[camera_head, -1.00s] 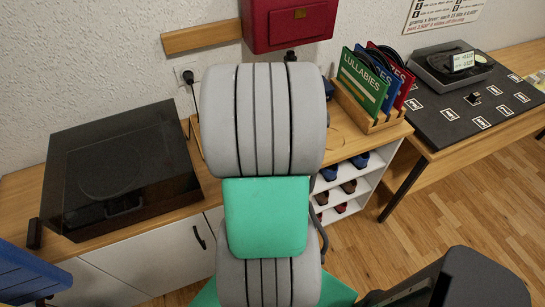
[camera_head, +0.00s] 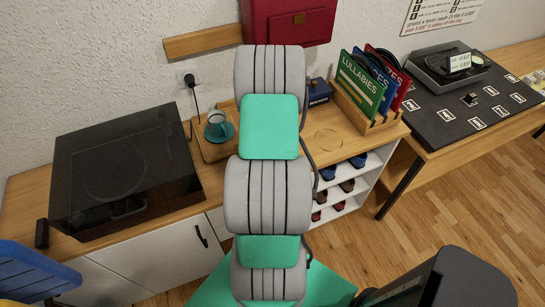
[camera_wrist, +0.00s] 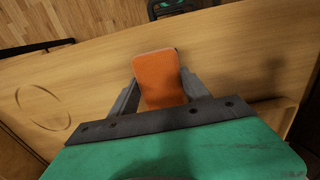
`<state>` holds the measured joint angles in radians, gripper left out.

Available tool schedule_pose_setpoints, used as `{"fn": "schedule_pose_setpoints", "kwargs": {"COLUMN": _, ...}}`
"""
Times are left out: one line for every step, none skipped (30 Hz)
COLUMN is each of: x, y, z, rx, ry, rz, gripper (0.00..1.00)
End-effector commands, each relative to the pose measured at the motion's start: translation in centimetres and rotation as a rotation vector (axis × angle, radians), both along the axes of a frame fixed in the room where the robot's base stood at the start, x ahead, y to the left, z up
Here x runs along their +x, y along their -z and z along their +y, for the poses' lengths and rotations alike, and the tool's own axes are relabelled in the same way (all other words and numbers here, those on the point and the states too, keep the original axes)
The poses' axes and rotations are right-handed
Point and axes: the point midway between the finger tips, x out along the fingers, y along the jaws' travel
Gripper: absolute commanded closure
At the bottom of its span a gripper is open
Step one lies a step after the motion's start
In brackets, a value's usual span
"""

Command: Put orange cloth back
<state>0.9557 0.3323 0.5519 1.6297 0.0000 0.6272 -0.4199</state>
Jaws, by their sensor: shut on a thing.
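The orange cloth (camera_wrist: 160,78) shows in the wrist view as a flat, rounded piece held between the two fingers of my gripper (camera_wrist: 160,92). My gripper is shut on it, above a wooden surface (camera_wrist: 230,55). I cannot tell how high the cloth is above the wood. In the head view my grey and green arm reaches over the wooden cabinet top (camera_head: 335,118) and hides both gripper and cloth.
A dark-lidded turntable (camera_head: 120,170) stands on the left. A cup on a teal saucer (camera_head: 218,131) is on a wooden tray left of my arm. A record rack (camera_head: 385,123) and dark blue box (camera_head: 318,93) stand right. A faint ring outline (camera_head: 328,139) marks bare wood.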

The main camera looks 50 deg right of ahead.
Motion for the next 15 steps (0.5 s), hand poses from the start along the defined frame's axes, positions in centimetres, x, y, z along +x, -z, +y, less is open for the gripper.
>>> {"fn": "schedule_pose_setpoints", "kwargs": {"x": 0.0, "y": 0.37, "z": 0.01, "rx": 0.0, "ry": 0.0, "rz": 0.0, "gripper": 0.82}}
{"fn": "schedule_pose_setpoints", "kwargs": {"x": 0.0, "y": 0.34, "z": 0.01, "rx": 0.0, "ry": 0.0, "rz": 0.0, "gripper": 0.44}}
{"fn": "schedule_pose_setpoints", "kwargs": {"x": 0.0, "y": 0.23, "z": 0.01, "rx": 0.0, "ry": 0.0, "rz": 0.0, "gripper": 0.41}}
{"fn": "schedule_pose_setpoints", "kwargs": {"x": -0.01, "y": 0.22, "z": 0.02, "rx": 0.0, "ry": 0.0, "rz": 0.0, "gripper": 0.38}}
{"fn": "schedule_pose_setpoints", "kwargs": {"x": -0.01, "y": 0.22, "z": 0.02, "rx": 0.001, "ry": 0.0, "rz": 0.001, "gripper": 0.36}}
{"fn": "schedule_pose_setpoints", "kwargs": {"x": -0.01, "y": 0.22, "z": 0.02, "rx": 0.001, "ry": 0.0, "rz": 0.001, "gripper": 0.32}}
{"fn": "schedule_pose_setpoints", "kwargs": {"x": -0.01, "y": 0.22, "z": 0.02, "rx": 0.001, "ry": 0.0, "rz": 0.001, "gripper": 0.3}}
{"fn": "schedule_pose_setpoints", "kwargs": {"x": -0.01, "y": 0.21, "z": 0.02, "rx": 0.001, "ry": 0.0, "rz": 0.001, "gripper": 0.27}}
{"fn": "schedule_pose_setpoints", "kwargs": {"x": -0.01, "y": 0.21, "z": 0.02, "rx": 0.001, "ry": 0.0, "rz": 0.001, "gripper": 0.24}}
{"fn": "schedule_pose_setpoints", "kwargs": {"x": -0.01, "y": 0.2, "z": 0.02, "rx": 0.001, "ry": 0.0, "rz": 0.001, "gripper": 0.23}}
{"fn": "schedule_pose_setpoints", "kwargs": {"x": -0.01, "y": 0.2, "z": 0.02, "rx": 0.001, "ry": 0.0, "rz": 0.001, "gripper": 0.23}}
{"fn": "schedule_pose_setpoints", "kwargs": {"x": -0.01, "y": 0.2, "z": 0.02, "rx": 0.001, "ry": 0.0, "rz": 0.001, "gripper": 0.23}}
{"fn": "schedule_pose_setpoints", "kwargs": {"x": -0.01, "y": 0.2, "z": 0.02, "rx": 0.001, "ry": 0.0, "rz": 0.001, "gripper": 0.23}}
{"fn": "schedule_pose_setpoints", "kwargs": {"x": -0.01, "y": 0.19, "z": 0.02, "rx": 0.001, "ry": 0.0, "rz": 0.001, "gripper": 0.23}}
{"fn": "schedule_pose_setpoints", "kwargs": {"x": -0.01, "y": 0.19, "z": 0.02, "rx": 0.001, "ry": 0.0, "rz": 0.001, "gripper": 0.23}}
